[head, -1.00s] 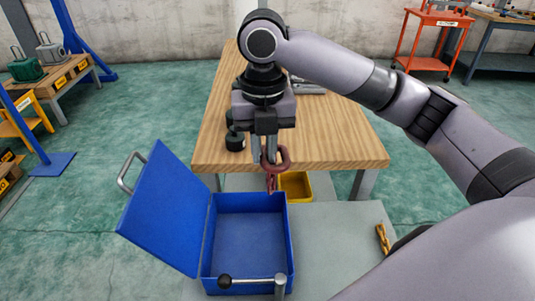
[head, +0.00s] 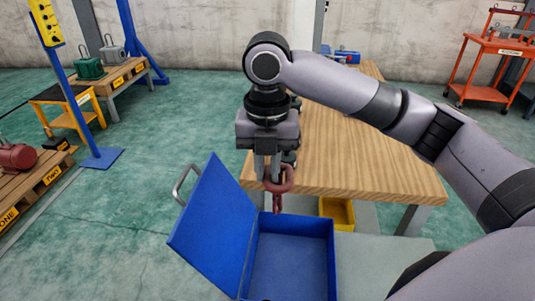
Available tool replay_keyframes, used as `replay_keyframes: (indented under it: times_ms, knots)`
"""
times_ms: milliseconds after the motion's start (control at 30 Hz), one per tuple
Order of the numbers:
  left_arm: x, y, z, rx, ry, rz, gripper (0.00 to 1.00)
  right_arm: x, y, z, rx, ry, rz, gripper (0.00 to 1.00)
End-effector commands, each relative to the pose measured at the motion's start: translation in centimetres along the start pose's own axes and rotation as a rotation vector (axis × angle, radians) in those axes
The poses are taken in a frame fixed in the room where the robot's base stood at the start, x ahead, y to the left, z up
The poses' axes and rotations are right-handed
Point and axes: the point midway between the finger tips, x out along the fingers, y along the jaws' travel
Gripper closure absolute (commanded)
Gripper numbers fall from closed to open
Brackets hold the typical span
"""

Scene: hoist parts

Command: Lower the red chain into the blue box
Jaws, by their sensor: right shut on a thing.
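The red chain (head: 278,201) hangs from my right gripper (head: 272,178), which is shut on its big top ring. The chain hangs down near the back edge of the blue box (head: 333,262); its lower end is at the rim, and I cannot tell whether it is over the inside. The box stands open with its lid (head: 214,229) tilted back to the left, a metal handle on the lid. The inside that shows is empty. My left gripper is not in view.
A wooden table (head: 360,150) stands just behind the box. A yellow bin (head: 338,212) sits below its front edge, right of the chain. A blue hoist post (head: 75,100), a pallet (head: 30,190) and green floor are at the left. A red cart (head: 492,65) is at the back right.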

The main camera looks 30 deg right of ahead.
Motion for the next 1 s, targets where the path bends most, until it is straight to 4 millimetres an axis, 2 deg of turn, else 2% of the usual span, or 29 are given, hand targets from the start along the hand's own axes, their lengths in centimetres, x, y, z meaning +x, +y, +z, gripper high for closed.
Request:
replay_keyframes:
  times_ms: [300, 500, 700, 1000]
  knots:
    - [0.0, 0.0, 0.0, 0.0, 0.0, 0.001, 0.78, 4.0, -0.1, 0.0, 0.0, -0.001, 0.0, 1.0]
    - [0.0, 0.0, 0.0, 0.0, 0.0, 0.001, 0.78, 5.8, 0.0, 0.0, 0.0, -0.001, 0.002, 1.0]
    - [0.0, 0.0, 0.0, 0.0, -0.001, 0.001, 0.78, 6.5, 0.0, 0.0, -0.001, -0.002, 0.002, 1.0]
    - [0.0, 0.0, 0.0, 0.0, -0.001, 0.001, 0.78, 6.6, 0.0, 0.0, 0.0, -0.002, 0.002, 1.0]
